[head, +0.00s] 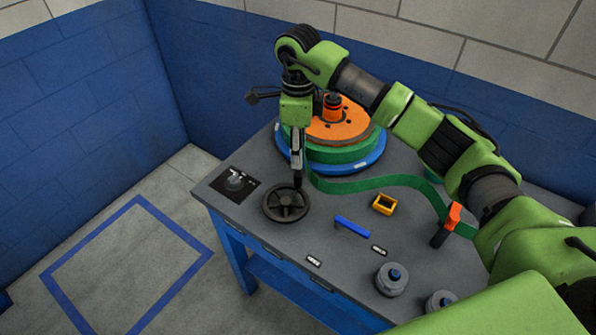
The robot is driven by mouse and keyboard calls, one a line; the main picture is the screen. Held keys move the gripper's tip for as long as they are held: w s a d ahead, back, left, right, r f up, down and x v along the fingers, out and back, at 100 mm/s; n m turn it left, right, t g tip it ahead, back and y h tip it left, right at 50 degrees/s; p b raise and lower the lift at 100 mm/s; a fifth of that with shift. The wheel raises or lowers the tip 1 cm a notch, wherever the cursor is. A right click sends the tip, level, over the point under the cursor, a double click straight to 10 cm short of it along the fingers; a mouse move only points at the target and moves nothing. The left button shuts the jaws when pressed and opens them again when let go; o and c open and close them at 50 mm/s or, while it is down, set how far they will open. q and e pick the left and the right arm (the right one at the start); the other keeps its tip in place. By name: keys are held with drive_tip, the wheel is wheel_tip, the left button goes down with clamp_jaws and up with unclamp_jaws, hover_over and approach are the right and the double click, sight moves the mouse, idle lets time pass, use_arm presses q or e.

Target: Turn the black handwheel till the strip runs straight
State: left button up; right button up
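The black handwheel (279,211) is a spoked wheel lying flat near the left front corner of the grey table. The green strip (365,184) leaves the big coil and runs right in a wavy curve, bowing up before it drops towards an orange-topped black post (447,226). My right gripper (298,182) points down, with its fingertips at the far right part of the handwheel's rim. The fingers show as one narrow dark shape, so their opening and any contact with the rim are unclear. My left gripper is out of view.
The strip's coil (343,155) sits on a blue disc (374,166) under an orange plate (345,130). A yellow block frame (384,204), a blue bar (352,226) and grey knobs (391,281) stand on the table (325,210). A dark square panel (233,184) lies left of the wheel.

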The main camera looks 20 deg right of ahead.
sight(298, 175)
wheel_tip(298, 175, down, 6)
drive_tip(key=shift+r+p, duration=0.15)
drive_tip(key=shift+p, duration=0.65)
wheel_tip(298, 175, down, 4)
drive_tip(key=shift+p, duration=0.4)
drive_tip(key=shift+w, duration=0.1)
drive_tip(key=shift+c, duration=0.3)
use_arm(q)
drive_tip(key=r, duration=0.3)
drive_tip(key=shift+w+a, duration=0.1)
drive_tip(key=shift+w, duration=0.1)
use_arm(e)
clamp_jaws()
